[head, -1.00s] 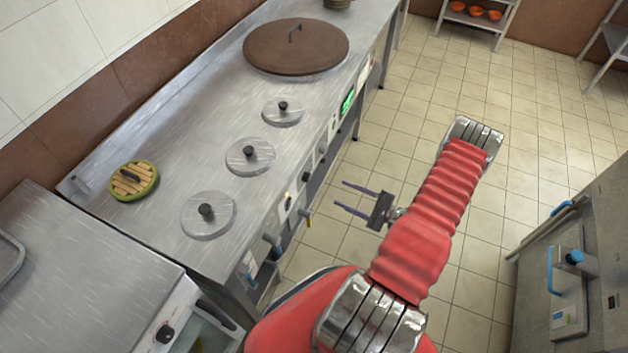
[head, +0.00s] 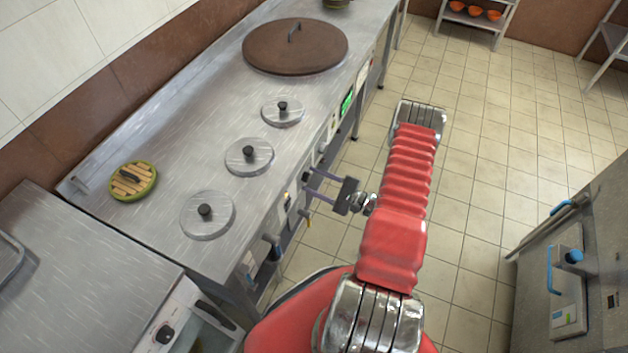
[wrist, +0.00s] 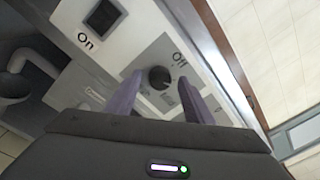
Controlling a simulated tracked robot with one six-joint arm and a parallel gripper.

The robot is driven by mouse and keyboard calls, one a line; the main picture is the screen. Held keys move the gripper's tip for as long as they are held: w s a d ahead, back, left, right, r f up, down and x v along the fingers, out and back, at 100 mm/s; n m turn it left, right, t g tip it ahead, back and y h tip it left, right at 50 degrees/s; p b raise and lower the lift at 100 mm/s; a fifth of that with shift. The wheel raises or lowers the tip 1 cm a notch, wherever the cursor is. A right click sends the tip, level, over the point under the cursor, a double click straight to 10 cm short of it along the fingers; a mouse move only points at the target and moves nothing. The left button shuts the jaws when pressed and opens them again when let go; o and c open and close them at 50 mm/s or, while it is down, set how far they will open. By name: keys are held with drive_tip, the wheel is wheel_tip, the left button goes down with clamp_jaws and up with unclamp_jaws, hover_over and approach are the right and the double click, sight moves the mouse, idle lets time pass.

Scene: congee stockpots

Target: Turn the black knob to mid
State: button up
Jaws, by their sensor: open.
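The black knob (wrist: 159,77) sits on a light panel on the counter's front, in the wrist view. The word "Off" is printed beside it, toward the upper right; other marks near it are too small to read. My gripper (wrist: 160,90) is open, with one purple finger on each side of the knob in that view. I cannot tell whether the fingers touch it. In the head view my gripper (head: 308,190) points left at the counter's front face, and the knob is hard to make out there.
A black switch (wrist: 104,17) marked "On" sits beside the knob's panel. Grey pipe fittings (wrist: 30,65) stick out at left. The steel counter (head: 150,235) carries several lids and a green-rimmed round item (head: 133,181).

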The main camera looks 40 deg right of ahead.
drive_tip(key=shift+w+a, duration=0.1)
drive_tip(key=shift+w, duration=0.2)
drive_tip(key=shift+c, duration=0.2)
drive_tip(key=c, duration=0.9)
drive_tip(key=shift+c, duration=0.5)
